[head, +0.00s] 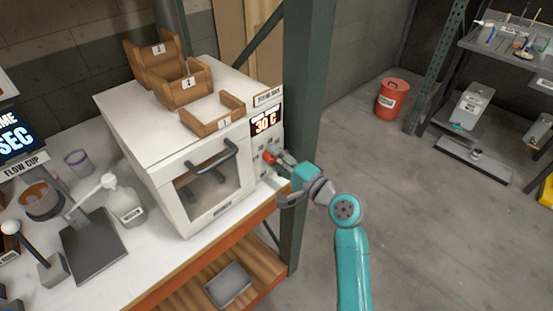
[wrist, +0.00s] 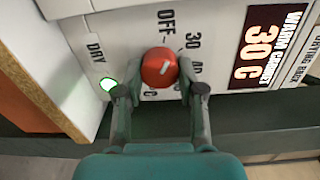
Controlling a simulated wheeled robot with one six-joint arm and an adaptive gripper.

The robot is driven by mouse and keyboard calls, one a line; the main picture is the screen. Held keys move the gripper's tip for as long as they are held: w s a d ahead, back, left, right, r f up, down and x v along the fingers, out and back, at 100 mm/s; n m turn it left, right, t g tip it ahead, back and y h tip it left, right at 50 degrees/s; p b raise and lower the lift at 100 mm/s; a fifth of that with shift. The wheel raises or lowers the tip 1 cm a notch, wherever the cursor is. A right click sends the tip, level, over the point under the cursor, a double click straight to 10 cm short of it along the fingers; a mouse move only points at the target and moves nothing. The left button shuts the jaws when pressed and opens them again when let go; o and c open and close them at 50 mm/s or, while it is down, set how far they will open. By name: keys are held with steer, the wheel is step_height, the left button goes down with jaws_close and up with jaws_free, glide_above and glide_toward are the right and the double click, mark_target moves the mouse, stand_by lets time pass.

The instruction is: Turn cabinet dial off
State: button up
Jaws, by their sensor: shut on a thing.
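The red cabinet dial (wrist: 159,67) is on the front panel of the white cabinet (head: 215,196), just below its display (head: 266,119). The display reads "WARM CABINET 30 C". My gripper (wrist: 161,92) is shut on the dial, one finger on each side. In the head view my gripper (head: 277,169) reaches the dial (head: 269,157) from the right.
Wooden racks (head: 183,88) stand on the cabinet top. A green post (head: 305,130) rises close behind my gripper. A white bottle (head: 126,203) and a flow cup (head: 42,199) stand on the bench at left. The floor at right is clear near my arm.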

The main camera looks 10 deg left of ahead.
steer(key=shift+n, duration=1.5)
steer(key=o, duration=1.1)
steer(key=shift+o, duration=0.2)
steer(key=v, duration=1.2)
